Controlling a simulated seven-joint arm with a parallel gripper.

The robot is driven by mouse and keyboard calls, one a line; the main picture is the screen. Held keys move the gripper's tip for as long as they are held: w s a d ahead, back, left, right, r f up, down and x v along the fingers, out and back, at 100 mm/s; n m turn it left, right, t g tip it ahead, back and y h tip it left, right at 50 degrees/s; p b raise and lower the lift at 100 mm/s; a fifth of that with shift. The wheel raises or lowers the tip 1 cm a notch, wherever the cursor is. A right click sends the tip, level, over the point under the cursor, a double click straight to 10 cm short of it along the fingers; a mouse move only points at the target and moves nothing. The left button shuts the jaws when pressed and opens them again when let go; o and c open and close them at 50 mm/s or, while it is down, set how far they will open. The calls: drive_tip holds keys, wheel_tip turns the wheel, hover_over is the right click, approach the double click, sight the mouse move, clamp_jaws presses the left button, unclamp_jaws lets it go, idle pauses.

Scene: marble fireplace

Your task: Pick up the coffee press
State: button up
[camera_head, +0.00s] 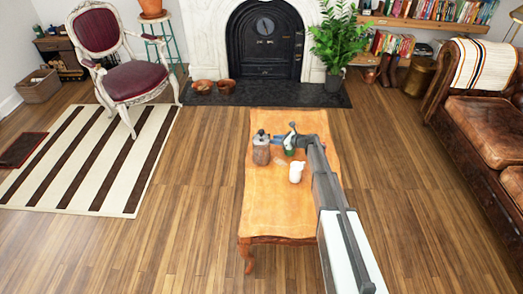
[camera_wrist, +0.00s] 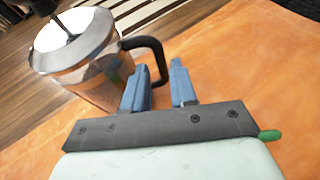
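The coffee press (camera_head: 261,152) stands on the orange-topped table (camera_head: 262,212), towards its far left. In the wrist view the coffee press (camera_wrist: 92,72) has a shiny lid, a dark plunger rod and a black handle curving towards my gripper (camera_wrist: 160,70). My gripper's two blue fingers are apart. The handle's lower part shows at the gap between the fingertips, near the left finger, which hides some of it. I cannot tell whether they touch. In the head view my gripper (camera_head: 283,136) is just right of the press.
A white cup-like object (camera_head: 296,172) stands on the table near my arm. A small green item (camera_head: 289,151) is close to my gripper; something green (camera_wrist: 268,134) also shows in the wrist view. The table's near half is clear.

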drive_tip(key=x, duration=0.4)
drive_tip(key=shift+w+a, duration=0.2)
drive_tip(key=shift+r, duration=0.1)
clamp_jaws()
idle(1.1)
